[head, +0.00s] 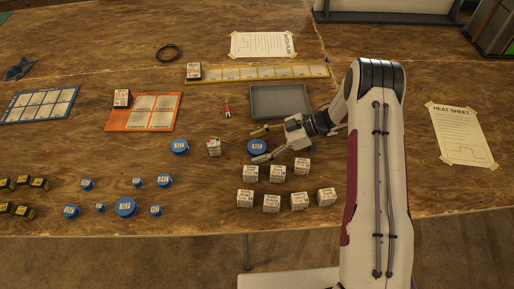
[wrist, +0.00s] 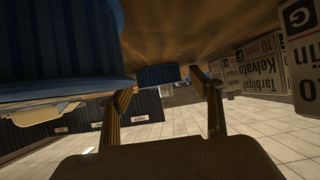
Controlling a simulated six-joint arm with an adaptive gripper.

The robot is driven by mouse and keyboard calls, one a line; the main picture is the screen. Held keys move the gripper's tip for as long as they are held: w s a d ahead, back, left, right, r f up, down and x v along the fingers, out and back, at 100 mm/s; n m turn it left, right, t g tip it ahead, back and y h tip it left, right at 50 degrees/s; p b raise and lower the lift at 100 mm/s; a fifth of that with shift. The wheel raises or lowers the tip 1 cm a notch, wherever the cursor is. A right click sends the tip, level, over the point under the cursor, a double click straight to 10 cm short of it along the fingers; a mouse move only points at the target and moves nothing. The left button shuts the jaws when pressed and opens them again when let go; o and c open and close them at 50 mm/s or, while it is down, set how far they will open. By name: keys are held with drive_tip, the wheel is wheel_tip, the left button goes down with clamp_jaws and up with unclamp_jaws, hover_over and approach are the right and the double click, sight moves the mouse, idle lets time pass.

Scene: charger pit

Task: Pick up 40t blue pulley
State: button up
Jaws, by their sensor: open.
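Several blue pulleys with white labels lie on the wooden table; the labels are too small to read in the head view, so I cannot tell which is the 40t. One blue pulley (head: 257,146) shows between the two fingers of my gripper (head: 258,144), which points left, low over the table. My gripper is open and empty. In the wrist view, which is upside down, a large blue pulley (wrist: 60,50) fills the upper left, beside the left finger. A smaller-looking blue pulley (wrist: 157,76) shows beyond the fingertips (wrist: 160,92).
A grey tray (head: 281,101) lies just behind. Another blue pulley (head: 180,147) and more pulleys (head: 125,207) lie further left, beside black-yellow boxes (head: 40,183).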

sight(259, 146)
drive_tip(key=c, duration=1.7)
drive_tip(key=shift+r, duration=0.1)
drive_tip(key=shift+r, duration=4.95)
